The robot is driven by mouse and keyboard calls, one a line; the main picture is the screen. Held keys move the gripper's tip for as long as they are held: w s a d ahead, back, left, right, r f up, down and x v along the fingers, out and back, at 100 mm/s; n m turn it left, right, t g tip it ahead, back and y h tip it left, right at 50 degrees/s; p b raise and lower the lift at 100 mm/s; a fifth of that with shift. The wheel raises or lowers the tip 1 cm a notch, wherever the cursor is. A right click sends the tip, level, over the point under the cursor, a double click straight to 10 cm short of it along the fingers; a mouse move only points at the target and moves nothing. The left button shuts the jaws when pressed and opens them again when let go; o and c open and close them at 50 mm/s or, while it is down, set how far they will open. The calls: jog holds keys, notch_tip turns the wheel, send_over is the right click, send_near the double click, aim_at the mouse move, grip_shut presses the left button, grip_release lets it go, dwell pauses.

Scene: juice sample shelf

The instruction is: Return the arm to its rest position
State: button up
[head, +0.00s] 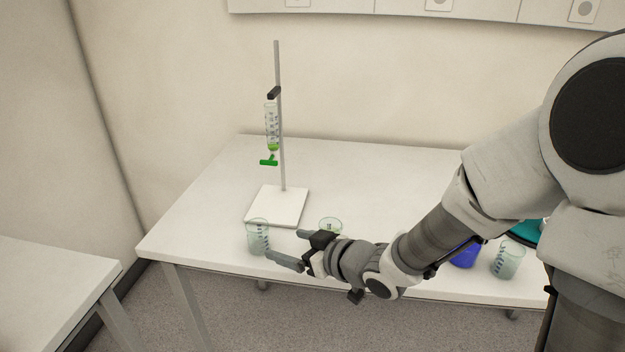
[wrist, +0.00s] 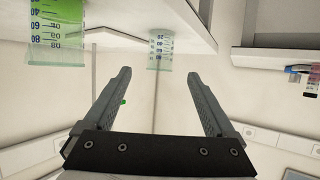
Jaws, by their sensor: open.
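My gripper (head: 284,243) is open and empty, pointing left over the table's front edge in the head view. Its two fingers stand wide apart in the wrist view (wrist: 160,73). A clear beaker (head: 258,237) stands upright just left of the fingertips; a beaker also shows beyond them in the wrist view (wrist: 160,52). A second beaker (head: 330,223) stands behind my wrist, its lower part hidden. A beaker with green liquid (wrist: 56,25) shows at the wrist view's upper left. My arm reaches in from the right.
A stand (head: 281,130) holds a graduated tube with green liquid (head: 272,135) on the white table (head: 385,190). A blue container (head: 465,255) and a beaker (head: 507,260) stand at the right, partly behind my arm. Another table (head: 50,285) is at left. The table's back middle is clear.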

jog(key=s+d+r+m+t+h+p, duration=0.1)
jog(key=d+r+m+h+p, duration=0.15)
jog(key=d+r+h, duration=0.5)
jog(key=s+d+r+m+t+h+p, duration=0.1)
jog(key=d+r+m+h+p, duration=0.2)
jog(key=d, duration=0.8)
jog(key=s+d+r+m+g+p, duration=0.1)
jog(key=s+d+r+m+g, duration=0.1)
jog(key=s, duration=0.7)
jog(key=s+d+r+m+g+p, duration=0.1)
jog(key=s+d+r+m+g, duration=0.1)
jog(key=s+r, duration=0.3)
jog(key=s, duration=0.4)
jog(key=shift+r+m+g, duration=0.3)
jog(key=shift+m+g, duration=0.05)
jog(key=shift+g, duration=0.05)
